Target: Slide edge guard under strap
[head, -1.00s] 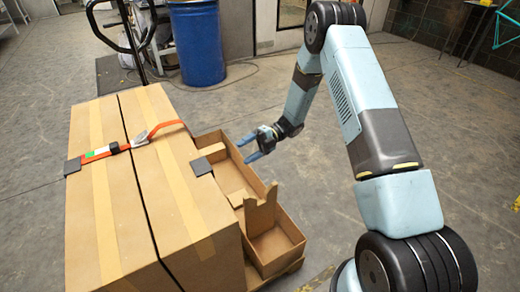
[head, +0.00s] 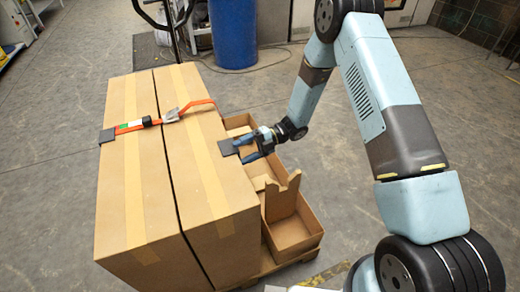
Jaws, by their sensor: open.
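A dark grey edge guard (head: 229,147) sits at the right top edge of the large carton (head: 195,165), on the near side of the strap and apart from it. The orange strap (head: 197,106) crosses the carton tops, with a metal buckle (head: 172,115), and goes over the right edge. Another dark guard (head: 107,136) sits at the strap's left end, at the left edge. My gripper (head: 245,147) is open just right of the near guard, its blue fingertips close to the guard's outer side. Whether they touch it I cannot tell.
Open cardboard trays (head: 296,232) stand along the cartons' right side, below my gripper, with an upright notched cardboard piece (head: 282,197). A blue drum (head: 233,35) and a pallet-jack handle stand behind. The floor to the right is clear.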

